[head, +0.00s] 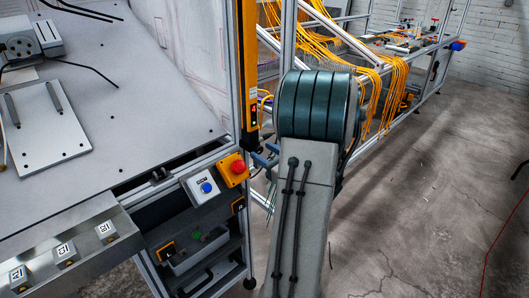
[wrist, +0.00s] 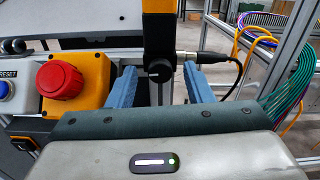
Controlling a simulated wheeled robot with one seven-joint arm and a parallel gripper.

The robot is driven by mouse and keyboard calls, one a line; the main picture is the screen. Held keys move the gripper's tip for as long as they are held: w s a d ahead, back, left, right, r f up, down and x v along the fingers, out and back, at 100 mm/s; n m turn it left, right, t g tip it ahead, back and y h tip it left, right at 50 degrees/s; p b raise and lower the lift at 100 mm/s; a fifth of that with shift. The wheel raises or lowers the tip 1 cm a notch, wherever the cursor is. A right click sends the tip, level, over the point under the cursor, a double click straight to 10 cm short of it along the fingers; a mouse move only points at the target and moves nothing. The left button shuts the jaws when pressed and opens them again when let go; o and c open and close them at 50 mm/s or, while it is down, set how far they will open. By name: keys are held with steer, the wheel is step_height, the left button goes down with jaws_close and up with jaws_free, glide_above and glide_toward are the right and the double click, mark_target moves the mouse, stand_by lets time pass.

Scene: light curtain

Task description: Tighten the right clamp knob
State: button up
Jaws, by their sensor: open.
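The right clamp knob (wrist: 158,71) is a small round black knob in the wrist view. It sits on a black bracket at the lower end of the yellow light curtain post (wrist: 158,25). The post also shows upright in the head view (head: 246,50), where I cannot make out the knob. My gripper (head: 266,158) is open, with its two blue fingers pointing at the post's lower end. In the wrist view the knob appears between the fingers, with a gap on each side. I cannot tell whether the fingertips reach as far as the knob.
A red emergency stop button (wrist: 60,80) on a yellow box sits left of my fingers, beside a blue reset button (wrist: 4,91). A black cable (wrist: 225,62) leaves a connector behind the right finger. Aluminium frame posts and yellow cables (head: 395,85) stand to the right.

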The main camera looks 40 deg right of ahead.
steer(key=shift+w, duration=0.25)
steer(key=c, duration=1)
